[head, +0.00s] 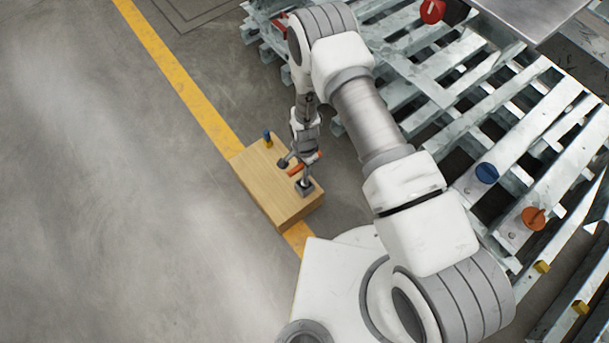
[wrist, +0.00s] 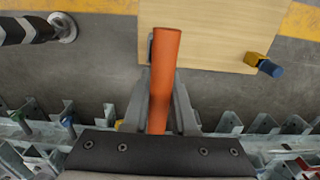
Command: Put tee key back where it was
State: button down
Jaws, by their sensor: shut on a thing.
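The tee key shows as an orange bar (wrist: 164,75) between the two grey fingers of my gripper (wrist: 163,105) in the wrist view. In the head view the orange bar (head: 304,164) lies slantwise at my gripper (head: 300,163). My gripper is shut on it, above the right part of a light wooden box (head: 262,190). The box also shows at the top of the wrist view (wrist: 210,35). The key's shaft is not clearly visible, and I cannot tell whether it touches the box.
A small yellow and blue piece (head: 267,138) stands at the box's far edge. A dark grey fitting (head: 304,188) is near its right corner. Galvanised slatted frames (head: 500,110) fill the right side, with a blue disc (head: 487,173) and an orange knob (head: 534,217). The floor (head: 110,190) at left is clear.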

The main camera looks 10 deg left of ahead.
notch_tip(320, 180, down, 4)
jog(key=shift+w+f+b, duration=0.1)
jog(key=shift+f+b, duration=0.15)
jog(key=shift+b, duration=0.55)
jog(key=shift+r, duration=0.1)
jog(key=c, duration=0.7)
grip_release()
